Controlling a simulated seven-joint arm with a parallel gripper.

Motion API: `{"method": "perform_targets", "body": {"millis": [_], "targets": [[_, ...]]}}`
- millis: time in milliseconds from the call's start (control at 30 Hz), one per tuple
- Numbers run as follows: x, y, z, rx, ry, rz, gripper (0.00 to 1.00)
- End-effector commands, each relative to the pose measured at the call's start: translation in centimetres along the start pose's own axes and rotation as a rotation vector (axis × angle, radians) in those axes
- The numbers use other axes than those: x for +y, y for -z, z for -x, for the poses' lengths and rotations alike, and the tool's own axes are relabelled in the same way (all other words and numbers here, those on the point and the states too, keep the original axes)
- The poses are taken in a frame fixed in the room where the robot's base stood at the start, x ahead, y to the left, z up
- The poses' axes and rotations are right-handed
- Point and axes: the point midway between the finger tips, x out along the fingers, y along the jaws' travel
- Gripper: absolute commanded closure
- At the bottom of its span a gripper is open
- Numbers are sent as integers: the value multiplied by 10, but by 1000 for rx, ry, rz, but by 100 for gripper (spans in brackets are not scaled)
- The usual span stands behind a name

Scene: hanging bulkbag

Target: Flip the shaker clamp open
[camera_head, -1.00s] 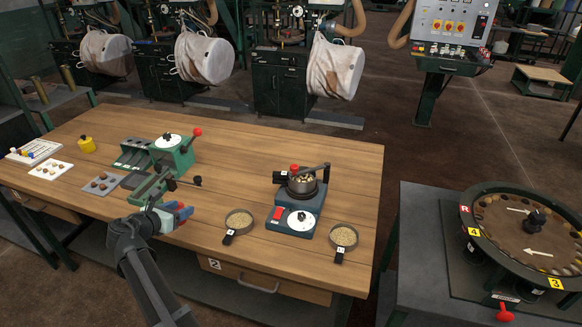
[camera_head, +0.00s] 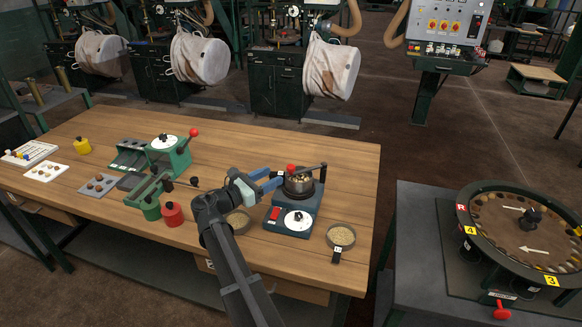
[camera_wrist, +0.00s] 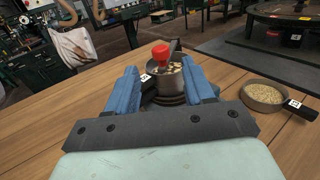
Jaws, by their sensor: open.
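The shaker (camera_head: 297,204) stands on the wooden table, a blue-grey base with a dial and a red switch in front. On it sits a metal cup (camera_head: 299,186) with pale pieces inside. The shaker clamp (camera_head: 309,171) is a dark bar across the cup's top with a red knob at its left end. My gripper (camera_head: 273,180) is open, with blue fingers, just left of the cup.
A green device with a red-knobbed lever (camera_head: 170,152), green and red pots, and small trays stand left.

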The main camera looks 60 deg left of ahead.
Motion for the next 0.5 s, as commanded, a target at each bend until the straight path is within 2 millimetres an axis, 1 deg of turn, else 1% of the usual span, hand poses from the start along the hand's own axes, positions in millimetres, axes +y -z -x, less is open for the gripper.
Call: {"method": "perform_targets", "body": {"millis": [33,200,400,500], "targets": [[0,0,-11,0,3,0,47],[0,0,-41,0,2,0,47],[1,0,-69,1,1,0,47],[1,0,-79,1,0,0,47]]}}
